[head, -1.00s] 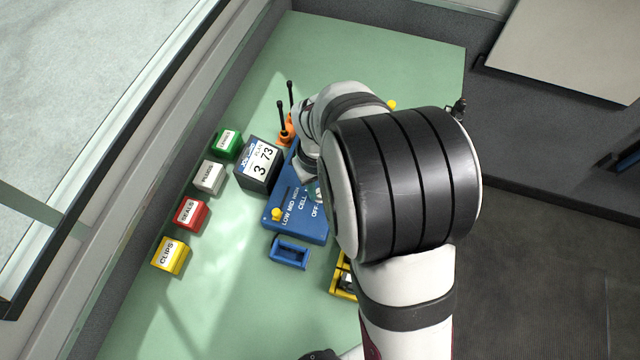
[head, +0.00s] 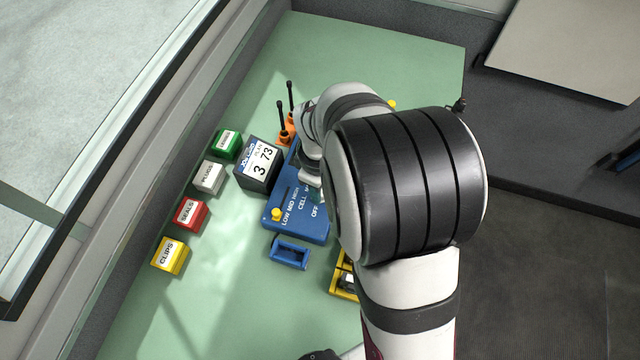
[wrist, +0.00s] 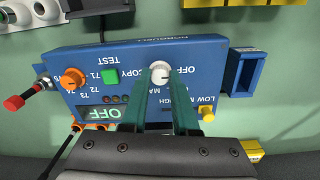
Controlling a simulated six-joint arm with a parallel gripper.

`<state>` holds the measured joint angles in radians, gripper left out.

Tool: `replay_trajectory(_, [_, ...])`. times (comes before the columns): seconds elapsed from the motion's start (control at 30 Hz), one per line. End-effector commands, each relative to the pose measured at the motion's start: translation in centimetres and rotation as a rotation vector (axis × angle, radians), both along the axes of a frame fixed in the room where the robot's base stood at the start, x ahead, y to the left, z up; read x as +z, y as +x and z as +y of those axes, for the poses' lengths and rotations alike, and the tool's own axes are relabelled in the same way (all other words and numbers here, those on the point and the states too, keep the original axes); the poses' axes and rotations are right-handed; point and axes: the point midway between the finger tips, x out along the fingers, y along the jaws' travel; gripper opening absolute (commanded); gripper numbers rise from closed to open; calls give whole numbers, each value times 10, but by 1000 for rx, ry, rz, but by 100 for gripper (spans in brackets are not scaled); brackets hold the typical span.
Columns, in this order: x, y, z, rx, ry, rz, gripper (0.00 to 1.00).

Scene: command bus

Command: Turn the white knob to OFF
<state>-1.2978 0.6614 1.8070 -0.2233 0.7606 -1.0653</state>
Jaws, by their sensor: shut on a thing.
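The white knob (wrist: 160,72) is on the blue panel (wrist: 215,62) in the wrist view, beside upside-down OFF and COPY labels. My gripper (wrist: 160,78) has its two green fingers on either side of the knob, shut on it. The knob's pointer direction is too small to tell for sure. A small display (wrist: 93,113) on the panel shows green letters that read like OFF. In the head view, the blue panel (head: 290,226) shows LOW, MID, HIGH and OFF labels, while my arm hides the knob and gripper.
The panel also carries an orange knob (wrist: 73,79), a green button (wrist: 110,76) and a yellow slider knob (wrist: 207,113). A blue open holder (head: 289,253) lies beside it. A dark block marked 3 73 (head: 258,165) and several labelled boxes, including red SEALS (head: 190,214), stand left.

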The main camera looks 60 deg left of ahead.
Motion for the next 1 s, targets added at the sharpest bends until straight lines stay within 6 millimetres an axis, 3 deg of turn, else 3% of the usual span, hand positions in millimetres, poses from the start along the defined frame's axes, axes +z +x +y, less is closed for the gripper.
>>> replay_trajectory(0.57, [0,0,0,28,2,0,0])
replay_trajectory(0.6, [0,0,0,28,2,0,33])
replay_trajectory(0.73, [0,0,0,28,1,-1,57])
replay_trajectory(1.0, [0,0,0,27,0,0,58])
